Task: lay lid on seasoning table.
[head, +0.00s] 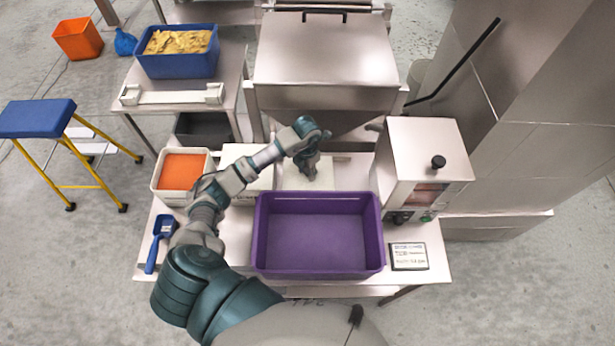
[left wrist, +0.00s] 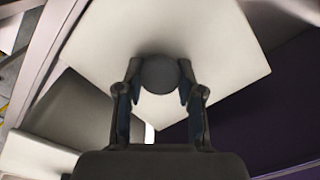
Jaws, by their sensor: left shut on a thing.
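My left gripper (head: 308,170) reaches over the steel table (head: 435,266), just behind the purple tub. It is shut on the round grey knob (left wrist: 160,74) of a pale, flat, square lid (head: 345,175). In the left wrist view the lid (left wrist: 215,45) spreads beyond both fingers, and the fingers (left wrist: 160,92) stand on either side of the knob. The lid's near edge is partly hidden by the purple tub in the head view. I cannot tell whether the lid touches anything beneath it. My right gripper is not in view.
The purple tub (head: 262,235) fills the front middle. A white tub with orange contents (head: 183,172), a blue scoop (head: 160,240) and a pale box (head: 238,153) are left. A steel machine (head: 425,150) and small sign (head: 409,257) are right. A steel hopper (head: 325,60) stands behind.

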